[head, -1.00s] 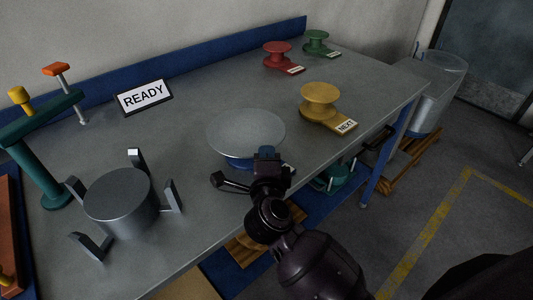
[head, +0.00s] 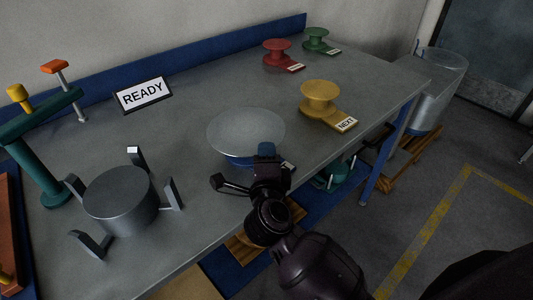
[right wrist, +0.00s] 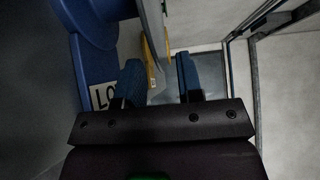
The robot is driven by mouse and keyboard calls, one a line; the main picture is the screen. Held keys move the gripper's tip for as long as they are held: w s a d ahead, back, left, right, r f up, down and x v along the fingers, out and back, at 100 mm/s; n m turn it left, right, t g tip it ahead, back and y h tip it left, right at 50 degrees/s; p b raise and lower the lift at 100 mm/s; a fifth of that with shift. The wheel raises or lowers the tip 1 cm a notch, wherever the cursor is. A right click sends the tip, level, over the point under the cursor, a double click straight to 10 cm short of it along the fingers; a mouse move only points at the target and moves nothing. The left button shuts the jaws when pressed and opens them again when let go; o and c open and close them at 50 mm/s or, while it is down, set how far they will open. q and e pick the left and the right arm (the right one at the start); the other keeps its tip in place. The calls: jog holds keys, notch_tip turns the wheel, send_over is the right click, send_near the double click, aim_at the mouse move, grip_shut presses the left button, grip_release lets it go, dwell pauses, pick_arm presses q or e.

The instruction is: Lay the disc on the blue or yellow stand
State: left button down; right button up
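The pale grey disc (head: 245,128) lies level over the blue stand (head: 238,161), whose rim shows below it. The disc hides most of that stand, and I cannot tell whether they touch all round. The stand also shows in the right wrist view (right wrist: 96,25), with a partly hidden label. The yellow stand (head: 319,95) is empty, with a NEXT label. My right gripper (head: 242,168) is at the disc's near edge. In the right wrist view, its two blue fingertips (right wrist: 160,80) are apart, with the disc's edge (right wrist: 151,35) near the gap. My left gripper is not in view.
A dark grey pronged fixture (head: 120,200) stands at the front left. A teal post (head: 40,165) is left of it. A READY sign (head: 143,95), a red stand (head: 277,52) and a green stand (head: 315,39) are farther back. The table's middle back is clear.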

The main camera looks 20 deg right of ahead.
jog(key=v, duration=1)
jog(key=shift+s+r, duration=0.1)
